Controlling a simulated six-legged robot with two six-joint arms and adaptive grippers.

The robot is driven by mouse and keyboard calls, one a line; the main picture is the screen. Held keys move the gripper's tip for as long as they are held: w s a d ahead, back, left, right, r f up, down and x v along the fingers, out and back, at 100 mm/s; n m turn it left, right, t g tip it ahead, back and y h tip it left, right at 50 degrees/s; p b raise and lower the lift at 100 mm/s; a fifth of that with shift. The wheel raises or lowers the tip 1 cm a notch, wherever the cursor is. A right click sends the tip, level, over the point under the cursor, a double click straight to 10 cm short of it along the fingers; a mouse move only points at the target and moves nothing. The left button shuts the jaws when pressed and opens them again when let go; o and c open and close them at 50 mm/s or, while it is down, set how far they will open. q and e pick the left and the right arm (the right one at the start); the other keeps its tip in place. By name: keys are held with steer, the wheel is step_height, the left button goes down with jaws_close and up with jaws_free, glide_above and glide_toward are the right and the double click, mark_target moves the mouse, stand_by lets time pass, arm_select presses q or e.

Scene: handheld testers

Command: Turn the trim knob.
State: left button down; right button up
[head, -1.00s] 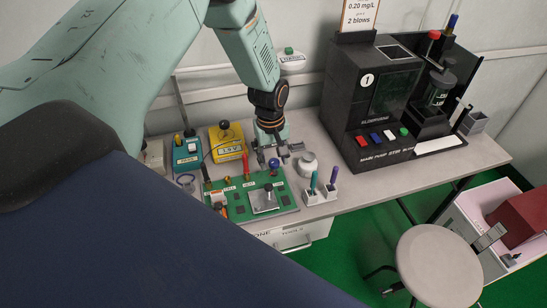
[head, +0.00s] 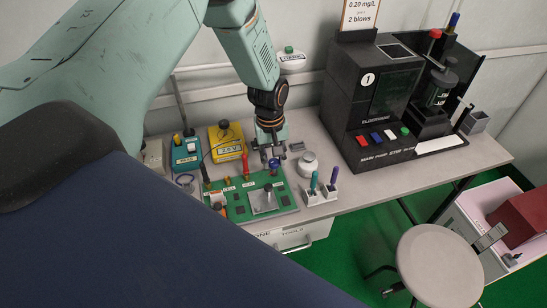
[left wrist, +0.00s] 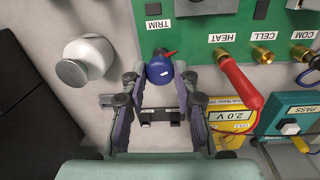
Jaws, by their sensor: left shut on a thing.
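The trim knob is a round blue knob (head: 274,163) on the back right of the green circuit board (head: 228,211). It also shows in the left wrist view (left wrist: 159,70), below the TRIM label, with a red pointer toward the upper right. My left gripper (head: 271,156) reaches down from above at the knob. In the left wrist view its fingers (left wrist: 159,80) stand on either side of the blue knob and are shut on it. The fingers partly hide the knob in the head view. My right gripper is not in view.
A red probe (left wrist: 240,82) stands close beside the knob. A white round-topped container (head: 308,164) and a holder with pens (head: 321,190) stand to the right. A yellow meter (head: 227,142) and a teal tester (head: 186,152) stand left. A black machine (head: 372,100) stands further right.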

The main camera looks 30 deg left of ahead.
mark_target(274, 159)
arm_select(q)
steer(key=m, duration=0.5)
steer(key=shift+w+b, duration=0.1)
steer(key=shift+b, duration=0.3)
steer(key=m+b, duration=0.1)
steer(key=m, duration=0.4)
steer(key=shift+m, duration=0.4)
steer(key=m+b, duration=0.1)
steer(key=m, duration=0.3)
steer(key=shift+w+r+m+g, duration=0.1)
steer(key=shift+m+g, duration=0.2)
steer(key=shift+m, duration=2.4)
steer(key=c, duration=1)
jaws_free()
steer(key=r, duration=1.2)
steer(key=shift+w+a, duration=0.2)
